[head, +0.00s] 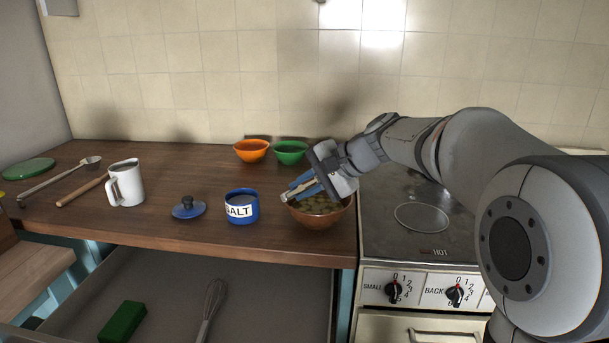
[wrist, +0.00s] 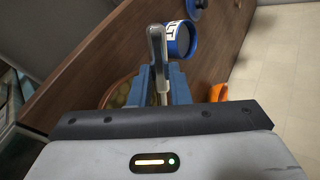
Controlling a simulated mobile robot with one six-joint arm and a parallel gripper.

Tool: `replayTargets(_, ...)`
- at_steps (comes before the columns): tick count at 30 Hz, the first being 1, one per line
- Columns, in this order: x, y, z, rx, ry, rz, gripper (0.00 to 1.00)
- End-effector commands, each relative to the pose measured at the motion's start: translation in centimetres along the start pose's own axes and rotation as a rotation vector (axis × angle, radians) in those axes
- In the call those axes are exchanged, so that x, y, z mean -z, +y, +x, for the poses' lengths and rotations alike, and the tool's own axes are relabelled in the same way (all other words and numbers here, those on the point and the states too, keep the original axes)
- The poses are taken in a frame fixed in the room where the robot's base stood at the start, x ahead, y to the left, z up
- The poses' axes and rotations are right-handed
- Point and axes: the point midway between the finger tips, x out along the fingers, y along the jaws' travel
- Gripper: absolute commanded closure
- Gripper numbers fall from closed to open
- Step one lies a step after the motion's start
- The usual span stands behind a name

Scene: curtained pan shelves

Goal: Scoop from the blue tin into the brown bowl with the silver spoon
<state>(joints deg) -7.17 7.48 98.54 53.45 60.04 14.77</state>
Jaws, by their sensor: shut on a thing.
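The blue tin (head: 242,216), labelled SALT, stands open and upright on the counter; it also shows in the wrist view (wrist: 181,43). The brown bowl (head: 322,221) stands right of it near the counter's front edge, with greenish-brown contents. In the wrist view the bowl (wrist: 104,101) is partly hidden behind my fingers. My gripper (head: 304,187) is above the bowl, tilted down toward the left. Its blue fingers (wrist: 160,84) are shut on the silver spoon (wrist: 157,48), which points out ahead toward the tin's side. I cannot tell whether the spoon carries anything.
A blue lid (head: 188,208) lies left of the tin, then a white mug (head: 127,184). An orange bowl (head: 251,151) and a green bowl (head: 290,152) stand behind. The stove (head: 400,228) is at right. An open drawer below holds a whisk (head: 211,308) and a green block (head: 123,321).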

Motion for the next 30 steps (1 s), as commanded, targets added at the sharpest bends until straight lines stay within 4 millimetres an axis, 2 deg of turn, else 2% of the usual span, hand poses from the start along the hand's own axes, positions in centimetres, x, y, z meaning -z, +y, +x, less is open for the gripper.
replayTargets(4,-0.14,-0.59,-0.35,-0.042,-0.001,-0.002,1.00)
replayTargets(30,-0.04,-0.75,-0.11,-0.250,0.001,-0.002,1.00)
